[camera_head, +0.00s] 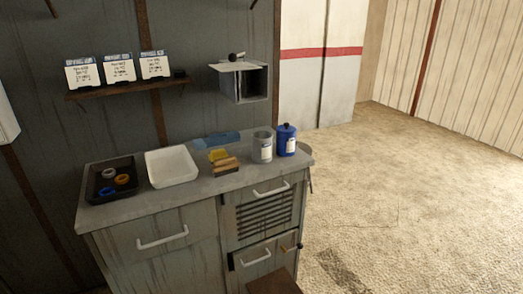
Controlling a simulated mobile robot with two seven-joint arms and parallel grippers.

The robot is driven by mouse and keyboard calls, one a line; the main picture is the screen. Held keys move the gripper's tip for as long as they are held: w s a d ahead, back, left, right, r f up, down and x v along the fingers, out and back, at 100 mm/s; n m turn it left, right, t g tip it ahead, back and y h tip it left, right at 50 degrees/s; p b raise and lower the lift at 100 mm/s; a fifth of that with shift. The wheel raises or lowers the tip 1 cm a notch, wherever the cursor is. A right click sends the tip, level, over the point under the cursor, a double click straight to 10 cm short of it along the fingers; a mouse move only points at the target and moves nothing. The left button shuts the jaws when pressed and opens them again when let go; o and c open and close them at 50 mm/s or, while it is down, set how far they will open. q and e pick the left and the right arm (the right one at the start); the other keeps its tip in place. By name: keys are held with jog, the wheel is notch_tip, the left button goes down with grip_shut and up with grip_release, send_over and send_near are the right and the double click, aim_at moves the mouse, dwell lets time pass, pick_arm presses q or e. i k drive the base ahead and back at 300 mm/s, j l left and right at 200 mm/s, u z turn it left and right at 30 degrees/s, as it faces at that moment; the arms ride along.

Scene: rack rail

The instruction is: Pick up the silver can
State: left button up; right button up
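The silver can (262,147) stands upright on the right part of the grey cabinet top (215,185). It has a pale label low on its side. A blue container (286,140) with a dark lid stands close to its right. A yellow and brown brush-like item (224,161) lies to its left. Neither of my grippers shows in the head view.
A white tray (193,179) and a black tray (91,191) holding several rings are on the left part of the top. A blue flat item (217,139) lies at the back. A shelf (128,88) and an open grey box (230,84) are on the wall. The floor (410,200) at right is clear.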

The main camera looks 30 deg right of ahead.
aim_at(262, 147)
jog(key=i+l+u, duration=0.2)
jog(key=l, duration=0.3)
jog(key=l+u, duration=0.2)
jog(key=l, duration=0.35)
jog(key=i+l+u, duration=0.1)
jog(key=l+u, duration=0.15)
jog(key=l, duration=0.3)
